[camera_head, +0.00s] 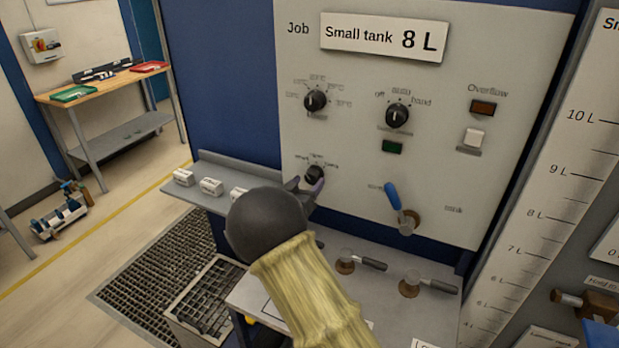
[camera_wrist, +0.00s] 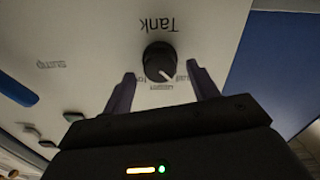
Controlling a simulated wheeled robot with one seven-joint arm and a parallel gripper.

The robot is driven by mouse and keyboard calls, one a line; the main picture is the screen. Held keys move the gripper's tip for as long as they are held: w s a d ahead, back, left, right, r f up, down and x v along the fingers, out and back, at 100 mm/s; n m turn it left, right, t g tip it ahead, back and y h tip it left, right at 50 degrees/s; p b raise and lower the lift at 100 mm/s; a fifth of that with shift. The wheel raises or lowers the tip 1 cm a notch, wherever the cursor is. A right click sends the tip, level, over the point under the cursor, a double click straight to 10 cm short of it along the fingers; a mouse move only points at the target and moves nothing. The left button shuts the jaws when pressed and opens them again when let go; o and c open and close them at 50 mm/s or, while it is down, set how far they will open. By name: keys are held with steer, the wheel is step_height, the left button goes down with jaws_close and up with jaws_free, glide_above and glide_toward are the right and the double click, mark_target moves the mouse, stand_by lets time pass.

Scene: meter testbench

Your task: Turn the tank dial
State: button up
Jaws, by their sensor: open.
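The tank dial (camera_head: 314,175) is a small round black knob on the light panel, below the upper left dial. In the wrist view the tank dial (camera_wrist: 159,61) shows under the word "Tank", which appears upside down. Its pale pointer line points to the lower right there. My gripper (camera_head: 305,184) is open in front of it. In the wrist view my gripper (camera_wrist: 163,82) has one finger on each side of the dial, with a visible gap on both sides. I cannot tell how far the fingertips reach along the knob.
The panel also holds an upper left dial (camera_head: 315,101), an upper right dial (camera_head: 397,115), a blue-handled lever (camera_head: 392,196) and a white switch (camera_head: 473,138). A grey shelf (camera_head: 225,169) with small white blocks lies left. Two valves with dark handles stand below.

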steer(key=shift+x, duration=1.1)
steer(key=shift+c, duration=0.5)
steer(key=c, duration=0.9)
